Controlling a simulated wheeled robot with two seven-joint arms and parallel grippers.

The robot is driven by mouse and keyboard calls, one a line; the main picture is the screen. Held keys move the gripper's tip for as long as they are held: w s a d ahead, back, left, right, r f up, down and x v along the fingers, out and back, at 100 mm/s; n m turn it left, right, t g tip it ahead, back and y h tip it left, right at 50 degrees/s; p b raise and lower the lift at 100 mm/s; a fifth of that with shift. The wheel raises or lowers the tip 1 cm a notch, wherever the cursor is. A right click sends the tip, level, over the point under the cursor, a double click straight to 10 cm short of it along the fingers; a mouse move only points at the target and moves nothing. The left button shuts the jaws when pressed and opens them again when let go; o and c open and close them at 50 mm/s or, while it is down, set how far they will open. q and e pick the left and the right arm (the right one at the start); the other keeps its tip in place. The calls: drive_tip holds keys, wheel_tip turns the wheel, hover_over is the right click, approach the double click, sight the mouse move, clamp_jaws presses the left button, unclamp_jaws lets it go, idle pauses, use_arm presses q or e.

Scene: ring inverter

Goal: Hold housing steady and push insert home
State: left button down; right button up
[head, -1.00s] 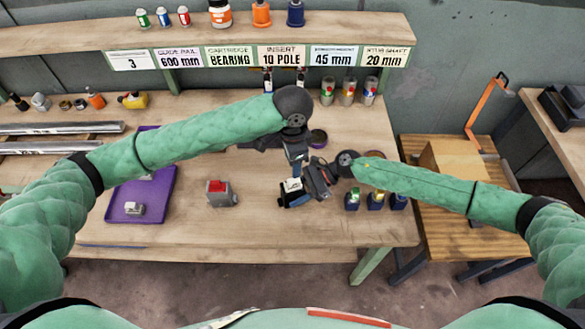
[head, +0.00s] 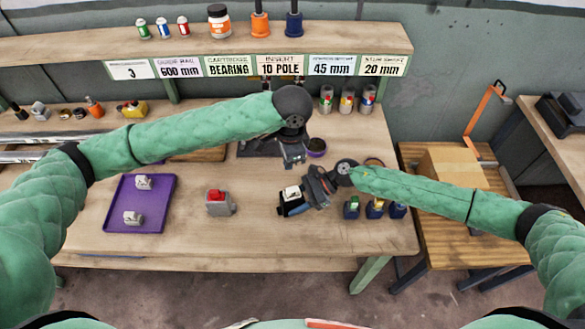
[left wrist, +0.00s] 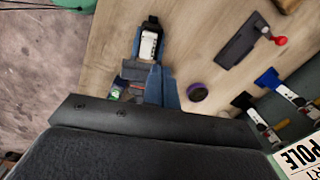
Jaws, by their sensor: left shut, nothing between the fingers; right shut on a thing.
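My right gripper (head: 304,197) is shut on a small dark housing (head: 287,210) with a white, light-topped piece (head: 292,192) on it, just over the front middle of the bench. The white piece also shows in the left wrist view (left wrist: 149,45), with a black end beyond it. How deep the white piece sits in the housing cannot be told. My left gripper (head: 294,161) is shut and empty, behind and above the housing, apart from it. The right gripper hides part of the housing.
A purple tray (head: 155,205) with two small grey-white parts is at left. A grey block with a red top (head: 219,203) stands left of the housing. Small blue bins (head: 375,210) stand to the right. A purple-rimmed bowl (head: 317,149) lies behind.

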sight(293, 189)
use_arm(q)
drive_tip(key=f+n, duration=0.1)
drive_tip(key=s+n, duration=0.1)
drive_tip(key=shift+s+d+f+n, duration=0.15)
drive_tip(key=shift+f+n, duration=0.2)
drive_tip(key=shift+n, duration=0.05)
drive_tip(key=shift+s+d+f+n, duration=0.1)
drive_tip(key=shift+f+n, duration=0.05)
drive_tip(key=shift+n, duration=0.35)
drive_tip(key=n, duration=0.3)
drive_tip(key=shift+d, duration=0.35)
drive_tip(key=shift+s+f, duration=0.1)
drive_tip(key=shift+f, duration=2.9)
drive_tip(key=shift+f, duration=0.85)
drive_tip(key=shift+r, duration=0.15)
wheel_tip(293, 189, up, 15)
drive_tip(key=shift+f, duration=0.2)
use_arm(e)
drive_tip(key=o, duration=0.8)
